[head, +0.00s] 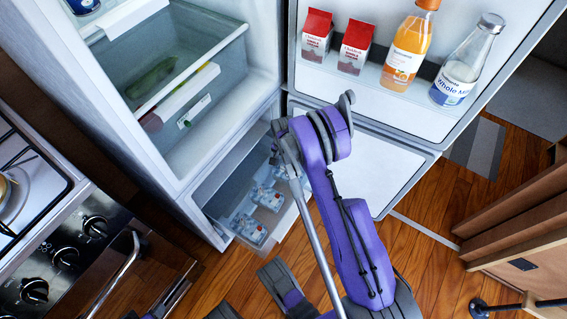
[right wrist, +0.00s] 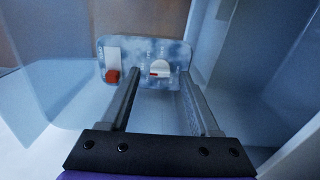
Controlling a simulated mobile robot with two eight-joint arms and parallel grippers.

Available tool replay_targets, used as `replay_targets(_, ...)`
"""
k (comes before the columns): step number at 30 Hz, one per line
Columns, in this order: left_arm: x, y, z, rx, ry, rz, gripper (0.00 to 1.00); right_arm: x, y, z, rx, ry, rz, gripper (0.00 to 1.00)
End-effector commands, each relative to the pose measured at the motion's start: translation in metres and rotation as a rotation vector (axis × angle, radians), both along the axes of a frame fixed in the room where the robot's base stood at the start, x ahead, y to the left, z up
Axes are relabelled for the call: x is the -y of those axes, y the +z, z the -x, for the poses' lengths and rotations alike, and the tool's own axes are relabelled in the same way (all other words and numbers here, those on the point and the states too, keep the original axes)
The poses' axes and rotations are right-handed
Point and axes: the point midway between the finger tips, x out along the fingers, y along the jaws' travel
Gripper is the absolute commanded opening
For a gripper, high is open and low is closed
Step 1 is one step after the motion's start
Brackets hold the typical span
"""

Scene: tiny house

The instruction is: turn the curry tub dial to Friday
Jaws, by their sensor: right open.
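In the right wrist view a frosted, pale blue tub (right wrist: 175,50) faces me inside a bluish compartment. It has a white dial (right wrist: 160,66) with a red mark at its left side. A white label with a red patch (right wrist: 112,76) is left of the dial. The lettering is too small to read, so the dial's day cannot be told. My right gripper (right wrist: 161,82) is open, its fingers on either side of the dial in the picture; contact cannot be told. In the head view frosty tubs (head: 268,198) sit in the lower freezer compartment, partly hidden by my right arm.
The fridge door (head: 380,82) is open, with cartons, juice and milk on its shelf. The lower freezer door (head: 375,165) is also open. A stove (head: 70,250) stands at left. A wooden cabinet (head: 520,240) is at right. Wood floor (head: 430,275) lies between.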

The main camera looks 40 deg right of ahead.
Motion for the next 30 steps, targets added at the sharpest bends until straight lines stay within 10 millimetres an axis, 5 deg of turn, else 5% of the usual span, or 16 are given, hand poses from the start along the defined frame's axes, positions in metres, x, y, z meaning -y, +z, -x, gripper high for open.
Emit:
replay_targets(8, 0.0, 0.003, 0.001, 0.0, 0.0, 0.0, 0.5, 0.0, 0.013, 0.0, 0.0, 0.0, 0.0, 0.62)
replay_targets(21, 0.0, 0.022, 0.004, 0.001, 0.0, 0.0, 0.5, 0.0, 0.095, 0.0, 0.0, 0.0, 0.0, 0.62)
replay_targets(30, 0.0, 0.025, 0.005, 0.002, 0.0, 0.0, 0.5, 0.0, 0.108, 0.0, 0.0, 0.0, 0.0, 0.62)
